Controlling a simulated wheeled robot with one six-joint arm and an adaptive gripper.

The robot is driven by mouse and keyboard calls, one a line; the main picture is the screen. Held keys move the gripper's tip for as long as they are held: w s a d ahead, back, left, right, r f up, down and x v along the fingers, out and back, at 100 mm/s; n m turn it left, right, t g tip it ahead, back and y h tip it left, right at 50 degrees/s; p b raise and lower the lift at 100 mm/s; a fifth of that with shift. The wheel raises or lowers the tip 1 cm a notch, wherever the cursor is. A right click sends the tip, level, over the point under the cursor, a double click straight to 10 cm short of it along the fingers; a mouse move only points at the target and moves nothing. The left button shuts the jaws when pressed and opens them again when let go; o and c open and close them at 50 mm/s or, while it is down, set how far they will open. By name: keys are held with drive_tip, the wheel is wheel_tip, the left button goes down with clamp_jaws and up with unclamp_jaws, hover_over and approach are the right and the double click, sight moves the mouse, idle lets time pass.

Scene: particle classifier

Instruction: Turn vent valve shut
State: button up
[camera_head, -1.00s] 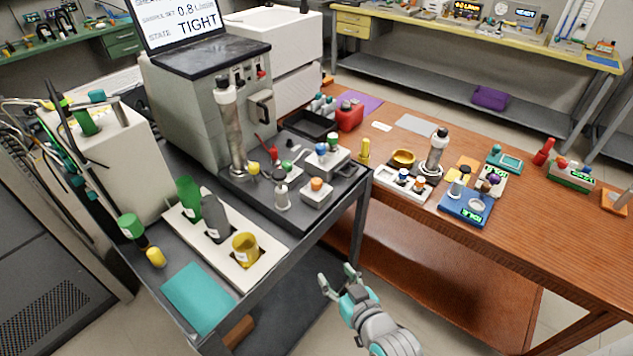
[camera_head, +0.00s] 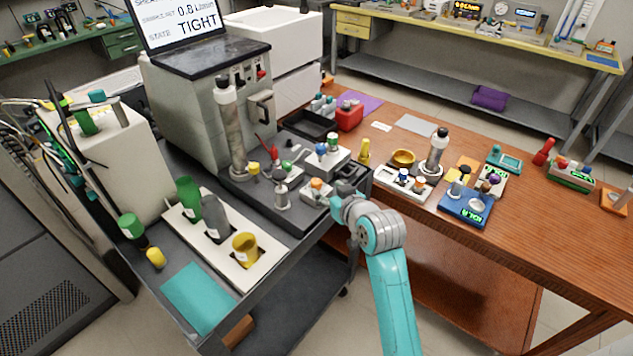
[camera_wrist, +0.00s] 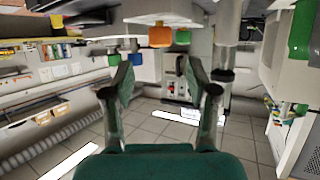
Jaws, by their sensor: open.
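Several coloured knobs stand on the black plate (camera_head: 262,212) of the cart. No label marks which one is the vent valve. An orange knob (camera_head: 317,184) sits on a small light block nearest my gripper (camera_head: 340,197). Behind it a larger block carries a blue knob (camera_head: 321,149) and a green-topped one (camera_head: 333,138). My gripper is open and empty, just right of the orange knob's block at the cart's edge. The wrist view looks upside down. There the orange knob (camera_wrist: 160,36) shows beyond the open fingers (camera_wrist: 160,78), apart from them. A green knob (camera_wrist: 183,37) is beside it.
A tall metal column (camera_head: 233,130) rises on the plate's left side. A white rack (camera_head: 222,248) with bottles and a yellow cup stands at the cart's front. The wooden table (camera_head: 540,235) lies to the right, with a yellow bottle (camera_head: 364,151) near its left edge.

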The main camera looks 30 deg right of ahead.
sight(318, 183)
drive_tip(key=x, duration=0.8)
drive_tip(key=shift+w, duration=0.2)
clamp_jaws()
